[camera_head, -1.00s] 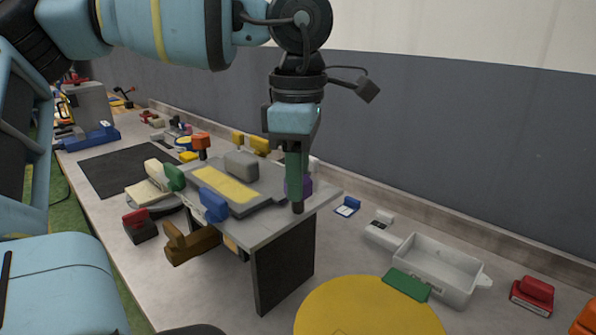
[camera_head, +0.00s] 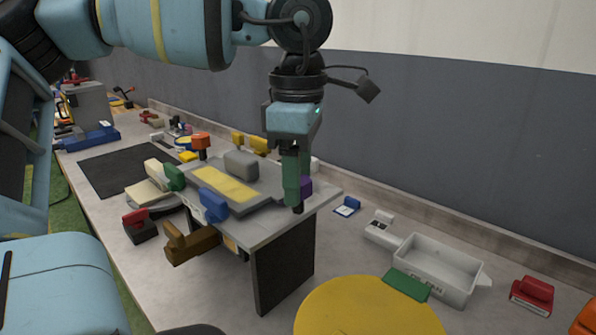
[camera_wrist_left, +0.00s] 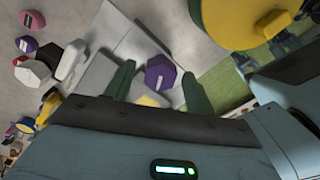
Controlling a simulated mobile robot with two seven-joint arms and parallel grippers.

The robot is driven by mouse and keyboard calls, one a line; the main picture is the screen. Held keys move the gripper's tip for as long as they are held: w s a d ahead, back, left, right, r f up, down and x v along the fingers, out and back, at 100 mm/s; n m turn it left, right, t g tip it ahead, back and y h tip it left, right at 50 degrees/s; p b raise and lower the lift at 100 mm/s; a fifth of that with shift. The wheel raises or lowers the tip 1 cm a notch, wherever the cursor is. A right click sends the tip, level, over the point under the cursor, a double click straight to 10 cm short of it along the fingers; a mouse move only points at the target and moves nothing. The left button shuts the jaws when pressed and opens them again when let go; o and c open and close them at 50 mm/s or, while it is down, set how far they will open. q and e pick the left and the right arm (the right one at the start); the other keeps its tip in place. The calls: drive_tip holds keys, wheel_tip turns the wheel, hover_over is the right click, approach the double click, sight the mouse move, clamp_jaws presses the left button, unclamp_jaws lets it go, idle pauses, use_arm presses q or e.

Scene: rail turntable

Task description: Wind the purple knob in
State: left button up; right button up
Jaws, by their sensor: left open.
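The purple knob (camera_head: 306,186) sits at the right end of the grey raised bench fixture (camera_head: 264,226), mostly hidden behind my left gripper in the head view. In the left wrist view the purple knob (camera_wrist_left: 160,73) is many-sided with a pale mark on its face. My left gripper (camera_head: 297,208) points down beside it, with green fingers. In the wrist view the open fingers of the left gripper (camera_wrist_left: 158,82) stand on either side of the knob, with gaps visible. Whether they touch it cannot be told. My right gripper is not in view.
A yellow disc (camera_head: 365,310) lies at the front, with a grey tray (camera_head: 440,268) and red block (camera_head: 532,295) to the right. A wall runs behind.

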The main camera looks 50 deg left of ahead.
use_arm(q)
drive_tip(key=shift+r, duration=3.95)
